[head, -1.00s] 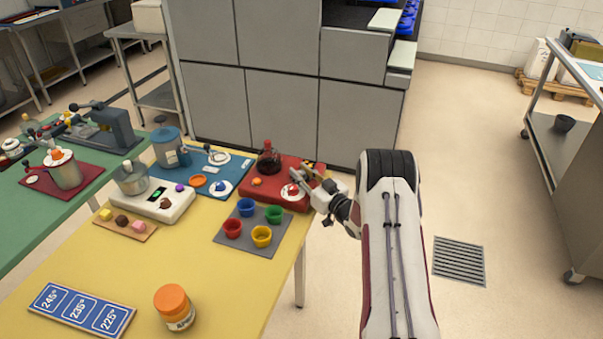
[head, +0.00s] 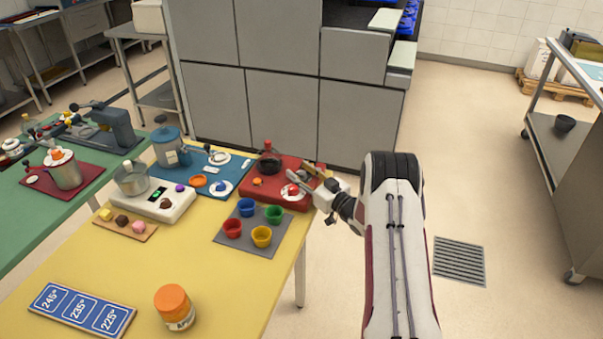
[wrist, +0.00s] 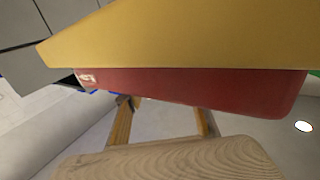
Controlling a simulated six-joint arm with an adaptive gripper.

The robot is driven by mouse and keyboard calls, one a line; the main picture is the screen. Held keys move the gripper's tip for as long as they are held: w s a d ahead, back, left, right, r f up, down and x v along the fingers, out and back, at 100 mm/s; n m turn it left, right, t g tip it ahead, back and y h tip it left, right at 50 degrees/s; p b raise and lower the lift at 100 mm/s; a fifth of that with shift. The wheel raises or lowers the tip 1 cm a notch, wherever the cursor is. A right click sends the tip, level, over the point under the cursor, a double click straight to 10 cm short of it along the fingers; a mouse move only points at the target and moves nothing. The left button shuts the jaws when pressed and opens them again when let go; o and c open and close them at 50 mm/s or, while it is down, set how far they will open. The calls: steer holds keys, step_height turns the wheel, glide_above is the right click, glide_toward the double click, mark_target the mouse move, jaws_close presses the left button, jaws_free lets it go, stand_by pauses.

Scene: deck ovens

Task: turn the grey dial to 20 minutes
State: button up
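My gripper (head: 304,179) is at the right end of the red unit (head: 271,195), near its white round plate with a red knob (head: 292,190). Its fingers are small in the head view, and their gap is unclear. No held object can be made out. I cannot pick out a grey dial for certain; a white ring-shaped part (head: 218,157) and a white disc with a blue knob (head: 221,187) show on the blue board (head: 196,166). The wrist view shows a red side face (wrist: 190,91) below a yellow surface (wrist: 180,40), with no dial visible.
A dark flask (head: 269,160) stands on the red unit. A grey mat (head: 262,247) with several coloured cups lies in front, close to my gripper. A white unit with a pot (head: 132,180) is to the left. The yellow table's (head: 210,290) front right is mostly clear.

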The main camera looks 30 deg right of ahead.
steer(key=shift+n+y, duration=0.4)
steer(key=shift+s+d, duration=0.15)
steer(key=shift+s, duration=0.05)
steer(key=v, duration=0.7)
steer(key=shift+s+d, duration=0.1)
steer(key=shift+s, duration=0.05)
steer(key=shift+m+h, duration=0.4)
steer(key=shift+a+v, duration=0.15)
steer(key=shift+v, duration=0.9)
steer(key=shift+a+v, duration=0.15)
steer(key=shift+v, duration=0.95)
steer(key=shift+s+r, duration=0.1)
